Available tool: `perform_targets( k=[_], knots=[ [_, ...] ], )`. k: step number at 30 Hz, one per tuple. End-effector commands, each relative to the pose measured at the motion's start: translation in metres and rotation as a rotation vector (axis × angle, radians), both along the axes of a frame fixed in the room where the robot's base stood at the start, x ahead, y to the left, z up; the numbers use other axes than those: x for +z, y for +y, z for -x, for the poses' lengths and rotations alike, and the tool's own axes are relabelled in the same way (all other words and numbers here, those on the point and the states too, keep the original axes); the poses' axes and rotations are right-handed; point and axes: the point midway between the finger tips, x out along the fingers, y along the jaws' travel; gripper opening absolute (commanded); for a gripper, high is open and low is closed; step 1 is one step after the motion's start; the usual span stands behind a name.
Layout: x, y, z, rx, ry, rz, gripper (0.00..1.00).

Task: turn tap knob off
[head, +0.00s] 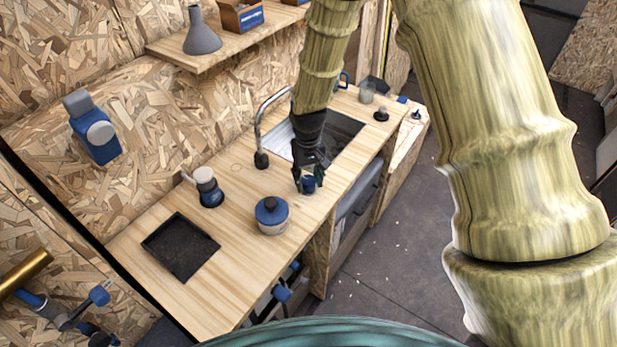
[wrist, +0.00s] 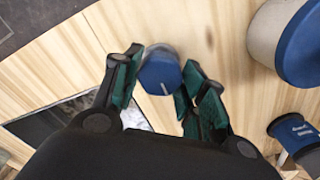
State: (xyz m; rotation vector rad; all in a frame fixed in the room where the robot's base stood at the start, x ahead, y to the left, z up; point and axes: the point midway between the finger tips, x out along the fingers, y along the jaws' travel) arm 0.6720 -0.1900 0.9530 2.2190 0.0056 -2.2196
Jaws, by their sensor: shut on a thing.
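The tap knob (wrist: 160,75) is a small blue round knob with a short white line on its top, standing on the wooden counter. It also shows, partly hidden by the fingers, in the head view (head: 308,185). My gripper (wrist: 154,80) points down at the counter, with a green-padded finger on either side of the knob, shut on it. In the head view my gripper (head: 310,178) is at the counter in front of the sink. The curved metal tap (head: 262,130) stands at the sink's edge, left of my arm.
The sink (head: 340,135) lies behind my gripper. A pot with a blue lid (head: 271,214), a blue and white device (head: 207,188) and a black tray (head: 181,247) stand on the counter to the left. A shelf (head: 180,52) hangs above.

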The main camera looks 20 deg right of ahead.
Motion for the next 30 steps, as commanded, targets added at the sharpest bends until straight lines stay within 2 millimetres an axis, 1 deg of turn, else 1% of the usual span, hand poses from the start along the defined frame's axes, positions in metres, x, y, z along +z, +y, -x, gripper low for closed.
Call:
perform_targets(
  k=[5,6,8,9,20,23,26,30],
  knots=[
    [0.0,0.0,0.001,0.001,0.002,0.001,0.18],
    [0.0,0.0,0.001,0.0,0.002,0.001,0.49],
    [0.0,0.0,0.0,0.0,0.001,0.001,0.6],
    [0.0,0.0,0.0,0.0,0.001,0.001,0.63],
    [0.002,0.0,0.0,0.0,0.0,0.0,0.63],
    [0.009,0.0,-0.001,0.0,-0.002,0.0,0.63],
    [0.021,0.0,-0.001,-0.001,-0.002,0.0,0.63],
    [0.043,0.0,-0.001,-0.001,-0.003,0.0,0.63]
  ],
)
